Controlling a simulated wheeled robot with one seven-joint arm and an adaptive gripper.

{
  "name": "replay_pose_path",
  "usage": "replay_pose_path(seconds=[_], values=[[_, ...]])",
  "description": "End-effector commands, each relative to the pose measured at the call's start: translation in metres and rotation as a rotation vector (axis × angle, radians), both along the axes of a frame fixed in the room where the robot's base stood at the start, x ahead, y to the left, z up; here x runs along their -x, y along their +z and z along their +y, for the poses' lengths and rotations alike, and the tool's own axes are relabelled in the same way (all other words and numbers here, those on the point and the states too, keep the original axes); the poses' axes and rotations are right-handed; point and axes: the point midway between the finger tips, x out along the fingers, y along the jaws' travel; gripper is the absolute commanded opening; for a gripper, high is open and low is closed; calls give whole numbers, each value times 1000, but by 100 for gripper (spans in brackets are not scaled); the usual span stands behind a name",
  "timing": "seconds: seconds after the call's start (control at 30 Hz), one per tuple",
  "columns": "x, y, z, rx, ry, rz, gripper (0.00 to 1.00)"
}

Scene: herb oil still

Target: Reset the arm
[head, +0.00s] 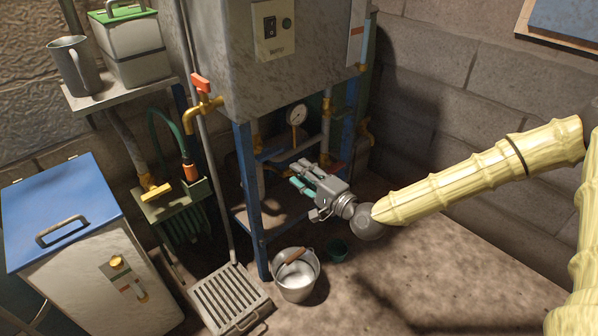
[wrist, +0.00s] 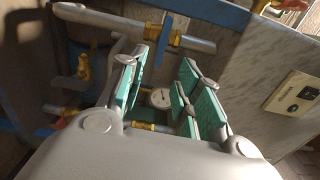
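My arm, in a pale yellow ribbed sleeve, reaches in from the right in the head view. My gripper (head: 300,180), grey with green finger pads, points left toward the pipework under the grey metal tank (head: 300,75). In the wrist view, my gripper (wrist: 165,90) has its green pads well apart with nothing between them. A round pressure gauge (wrist: 160,98) shows beyond the gap; it also shows in the head view (head: 297,115). I cannot tell how near the fingers are to the pipes.
A blue post (head: 251,200) of the stand is left of my gripper. A blue-lidded chest (head: 62,210) stands at left. The floor at lower right is clear.

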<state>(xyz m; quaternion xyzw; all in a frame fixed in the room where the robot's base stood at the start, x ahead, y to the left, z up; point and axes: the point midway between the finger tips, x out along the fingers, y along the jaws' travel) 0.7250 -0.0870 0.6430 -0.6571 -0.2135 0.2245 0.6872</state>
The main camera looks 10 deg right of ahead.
Motion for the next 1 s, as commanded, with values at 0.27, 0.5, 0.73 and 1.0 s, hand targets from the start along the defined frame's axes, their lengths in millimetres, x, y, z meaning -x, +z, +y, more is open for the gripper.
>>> replay_pose_path(seconds=[0.27, 0.5, 0.73, 1.0], values=[[0, 0, 0, 0, 0, 0, 34], [12, -23, 10, 47, 19, 37, 34], [75, -120, 36, 273, 110, 190, 34], [177, -229, 31, 599, 259, 371, 34]])
